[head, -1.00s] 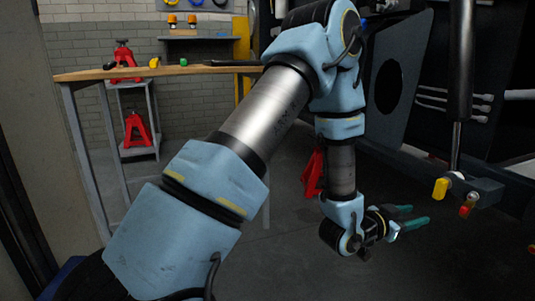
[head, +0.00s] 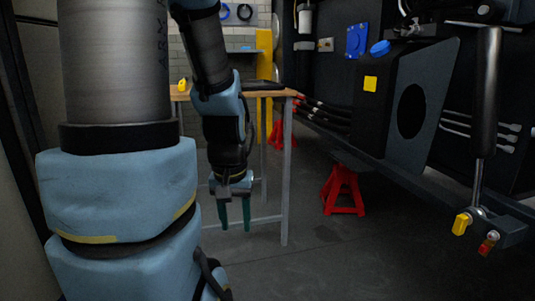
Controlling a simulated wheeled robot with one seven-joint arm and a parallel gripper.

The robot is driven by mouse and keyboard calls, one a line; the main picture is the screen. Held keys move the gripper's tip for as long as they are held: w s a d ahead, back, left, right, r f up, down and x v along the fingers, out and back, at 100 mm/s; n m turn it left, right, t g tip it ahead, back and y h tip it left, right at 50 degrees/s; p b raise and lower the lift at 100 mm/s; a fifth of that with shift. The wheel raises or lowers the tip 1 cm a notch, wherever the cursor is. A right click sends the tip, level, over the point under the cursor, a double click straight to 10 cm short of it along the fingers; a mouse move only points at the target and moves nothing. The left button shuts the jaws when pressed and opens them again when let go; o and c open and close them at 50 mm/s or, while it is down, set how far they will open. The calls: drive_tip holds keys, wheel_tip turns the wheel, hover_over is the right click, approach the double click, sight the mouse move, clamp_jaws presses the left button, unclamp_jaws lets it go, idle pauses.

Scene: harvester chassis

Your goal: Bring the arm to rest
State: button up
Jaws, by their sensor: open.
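My gripper (head: 235,215) hangs at the end of my arm in the head view, left of the middle. Its two green fingers point down and stand apart, with nothing between them. It is in front of the workbench's lower frame and above the floor. My blue and grey arm rises large on the left and folds down to the gripper from the top.
A wooden-topped workbench (head: 270,93) stands behind my gripper, partly hidden by my arm. A red jack stand (head: 343,190) is on the floor to its right. The dark chassis (head: 385,100) fills the right, with yellow (head: 461,224) and red (head: 487,243) fittings. The floor at front centre is clear.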

wheel_tip(320, 180, up, 37)
drive_tip(key=p, duration=3.5)
drive_tip(key=shift+w+p, duration=0.15)
drive_tip(key=shift+p, duration=0.2)
